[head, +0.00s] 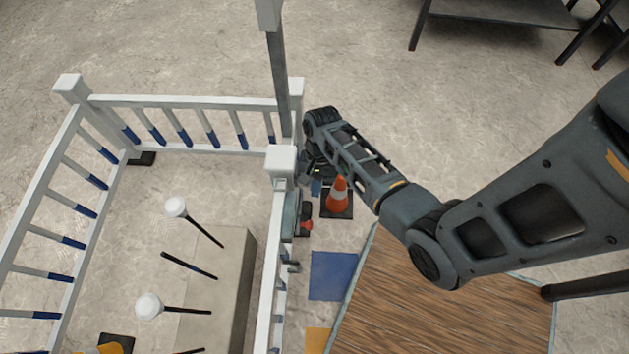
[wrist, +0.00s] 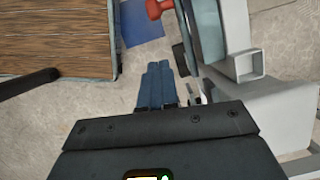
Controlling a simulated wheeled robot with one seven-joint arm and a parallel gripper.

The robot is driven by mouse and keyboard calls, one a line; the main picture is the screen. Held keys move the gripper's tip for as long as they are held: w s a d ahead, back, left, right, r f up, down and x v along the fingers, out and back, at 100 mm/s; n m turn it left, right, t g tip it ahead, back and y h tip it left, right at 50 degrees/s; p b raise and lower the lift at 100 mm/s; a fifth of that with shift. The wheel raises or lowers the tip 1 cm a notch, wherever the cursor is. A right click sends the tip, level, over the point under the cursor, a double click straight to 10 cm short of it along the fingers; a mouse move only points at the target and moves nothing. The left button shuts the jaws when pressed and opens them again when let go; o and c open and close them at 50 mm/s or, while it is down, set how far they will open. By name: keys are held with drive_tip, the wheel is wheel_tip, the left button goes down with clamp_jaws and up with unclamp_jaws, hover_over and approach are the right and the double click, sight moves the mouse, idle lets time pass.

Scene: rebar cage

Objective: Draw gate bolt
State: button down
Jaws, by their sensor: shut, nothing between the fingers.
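A red knobbed part (head: 305,222), which looks like the handle of the gate bolt, sits on the outer side of the white fence, below the corner post (head: 281,160). My gripper (head: 316,187) is by the fence, just above the red part in the head view and mostly hidden behind my arm. In the wrist view its blue fingers (wrist: 157,72) are together and empty, apart from the red part. The bolt's bar is not clear to see.
An orange cone (head: 338,194) stands right of the gripper. A wood-topped table (head: 450,300) is at the lower right, with a blue floor square (head: 333,276) beside it. Inside the fence is a concrete block (head: 215,300) with capped rebars. A grey pole (head: 277,75) rises by the corner.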

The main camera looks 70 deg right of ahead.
drive_tip(key=v, duration=0.6)
drive_tip(key=shift+p, duration=0.3)
drive_tip(key=shift+f, duration=0.1)
